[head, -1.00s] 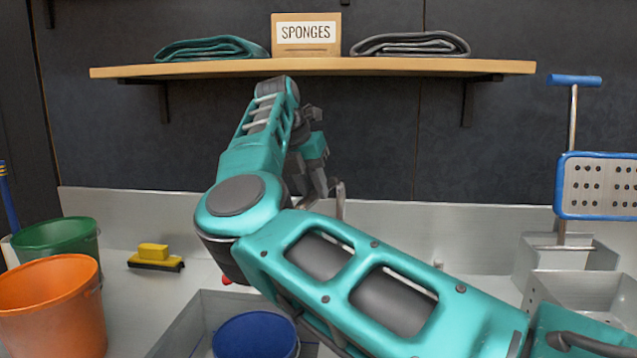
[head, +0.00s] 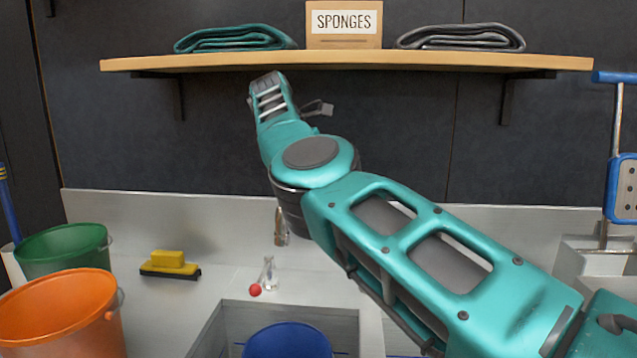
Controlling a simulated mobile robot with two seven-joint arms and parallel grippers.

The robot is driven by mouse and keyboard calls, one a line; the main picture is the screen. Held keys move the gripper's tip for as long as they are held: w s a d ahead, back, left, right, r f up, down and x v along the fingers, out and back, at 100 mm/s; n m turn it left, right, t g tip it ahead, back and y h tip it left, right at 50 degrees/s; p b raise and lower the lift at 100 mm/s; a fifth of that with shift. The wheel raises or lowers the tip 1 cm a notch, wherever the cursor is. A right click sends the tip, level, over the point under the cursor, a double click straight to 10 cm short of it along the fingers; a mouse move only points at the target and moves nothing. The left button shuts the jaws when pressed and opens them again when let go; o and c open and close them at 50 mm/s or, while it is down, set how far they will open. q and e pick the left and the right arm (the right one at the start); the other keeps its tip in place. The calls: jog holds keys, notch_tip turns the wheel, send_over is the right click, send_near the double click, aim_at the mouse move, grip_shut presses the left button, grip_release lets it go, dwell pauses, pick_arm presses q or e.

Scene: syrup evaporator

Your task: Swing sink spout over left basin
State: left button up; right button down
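A thin metal piece (head: 281,228), which looks like part of the sink spout, shows just left of my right arm's elbow. Below it stand a small clear or metal fitting (head: 268,272) and a red knob (head: 255,290). The rest of the spout is hidden behind my arm. The left basin (head: 228,322) is in the lower middle, with a blue bucket (head: 288,342) in it. My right arm reaches in from the right. Only a small grey part of the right gripper (head: 318,108) shows behind the forearm, and its fingers cannot be made out. My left gripper is out of view.
Orange (head: 60,315) and green (head: 65,248) buckets stand at the left, near a yellow brush (head: 170,264). A wooden shelf (head: 350,62) with cloths and a sponges box is above the arm. A blue-edged perforated piece (head: 622,190) is at right.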

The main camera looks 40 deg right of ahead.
jog(key=shift+w+r, duration=0.1)
jog(key=shift+r, duration=0.05)
jog(key=c, duration=0.9)
grip_release()
